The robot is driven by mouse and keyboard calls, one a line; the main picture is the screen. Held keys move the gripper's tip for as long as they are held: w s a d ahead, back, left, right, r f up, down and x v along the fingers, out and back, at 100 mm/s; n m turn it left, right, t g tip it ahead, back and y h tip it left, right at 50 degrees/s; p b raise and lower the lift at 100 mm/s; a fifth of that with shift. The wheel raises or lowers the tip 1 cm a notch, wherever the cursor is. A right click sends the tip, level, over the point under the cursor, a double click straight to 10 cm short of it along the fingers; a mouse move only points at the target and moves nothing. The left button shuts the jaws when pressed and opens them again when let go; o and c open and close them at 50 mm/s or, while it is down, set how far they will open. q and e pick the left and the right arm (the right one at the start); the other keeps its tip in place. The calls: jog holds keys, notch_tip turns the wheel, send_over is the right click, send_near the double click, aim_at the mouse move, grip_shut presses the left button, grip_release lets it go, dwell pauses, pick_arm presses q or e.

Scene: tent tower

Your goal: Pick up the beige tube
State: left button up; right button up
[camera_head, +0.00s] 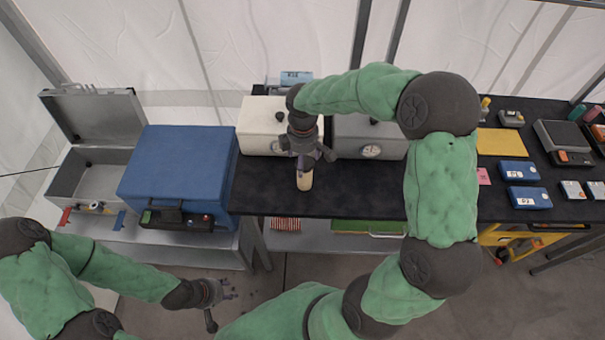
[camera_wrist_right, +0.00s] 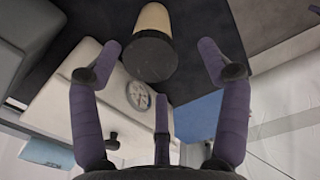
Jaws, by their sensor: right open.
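The beige tube (camera_head: 304,181) is on the black table top in front of the boxes with gauges. Its upper part is hidden behind my right gripper (camera_head: 309,157). In the right wrist view the tube (camera_wrist_right: 154,20) has a dark round end facing the camera. The right gripper's purple fingers (camera_wrist_right: 160,68) are spread on either side of that end. They appear clear of it, with nothing held. My left gripper (camera_head: 220,302) is low at the left, over the floor, empty, its fingers spread apart.
A white box with a gauge (camera_head: 257,125) and a grey box (camera_head: 365,137) stand close behind the tube. A large blue case (camera_head: 180,165) is to the left, beside an open grey case (camera_head: 98,115). Blue devices (camera_head: 519,171) lie on the right. The table's front edge is near the tube.

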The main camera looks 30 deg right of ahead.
aim_at(305, 174)
jog(key=shift+w+f, duration=0.2)
jog(key=shift+f, duration=0.3)
jog(key=shift+w+f, duration=0.15)
jog(key=shift+f, duration=0.3)
jog(key=shift+s+d+f, duration=0.1)
jog(key=shift+s+f, duration=0.05)
jog(key=shift+f, duration=0.15)
jog(key=f, duration=0.3)
jog(key=f+b, duration=0.1)
jog(key=shift+d+f, duration=0.3)
jog(key=shift+d, duration=0.05)
jog(key=c, duration=1.3)
